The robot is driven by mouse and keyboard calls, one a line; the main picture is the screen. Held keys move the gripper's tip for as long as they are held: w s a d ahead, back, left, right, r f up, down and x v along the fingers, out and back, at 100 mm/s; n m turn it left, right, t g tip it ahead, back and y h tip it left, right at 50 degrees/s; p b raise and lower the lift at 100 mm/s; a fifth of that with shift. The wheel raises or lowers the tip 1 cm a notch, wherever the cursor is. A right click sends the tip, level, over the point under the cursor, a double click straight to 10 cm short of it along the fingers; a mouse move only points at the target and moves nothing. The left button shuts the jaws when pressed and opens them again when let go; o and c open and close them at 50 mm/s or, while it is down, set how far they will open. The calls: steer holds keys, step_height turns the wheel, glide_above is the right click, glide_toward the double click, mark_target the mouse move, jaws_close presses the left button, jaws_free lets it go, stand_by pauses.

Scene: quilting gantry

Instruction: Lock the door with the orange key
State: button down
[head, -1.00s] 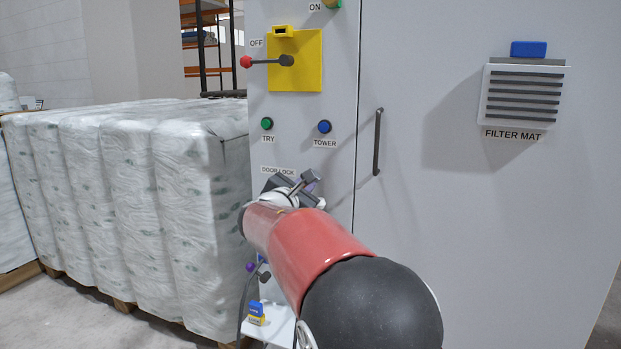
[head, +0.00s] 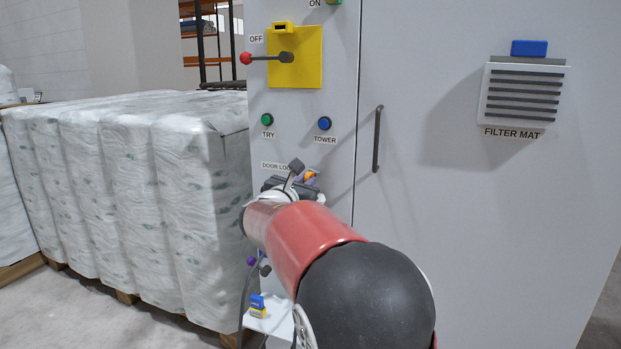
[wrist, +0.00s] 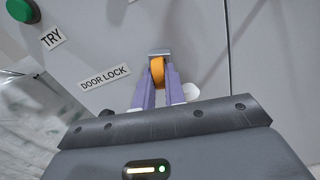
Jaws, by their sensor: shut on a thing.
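The orange key (wrist: 158,71) is between the purple fingers of my gripper (wrist: 159,92), which are shut on it. The key's far end meets a small grey metal piece (wrist: 160,53) on the cabinet front, right of the DOOR LOCK label (wrist: 105,78). I cannot tell how deep the key sits in it. In the head view my gripper (head: 308,181) is at the cabinet front below the TOWER button, with a bit of orange showing; my arm hides most of the lock area. The cabinet door (head: 430,220) is flush with its frame, with a dark vertical handle (head: 377,140).
A yellow switch plate (head: 308,72) with a red-tipped lever at OFF is above. TRY (head: 267,120) and TOWER (head: 325,124) buttons sit below it. A blue-and-yellow padlock-like item (head: 257,305) is low on a white shelf. Wrapped bales (head: 130,200) stand close on the left.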

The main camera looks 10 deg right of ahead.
steer(key=shift+n, duration=1)
steer(key=c, duration=1.9)
jaws_free()
steer(key=shift+n, duration=0.4)
steer(key=o, duration=0.5)
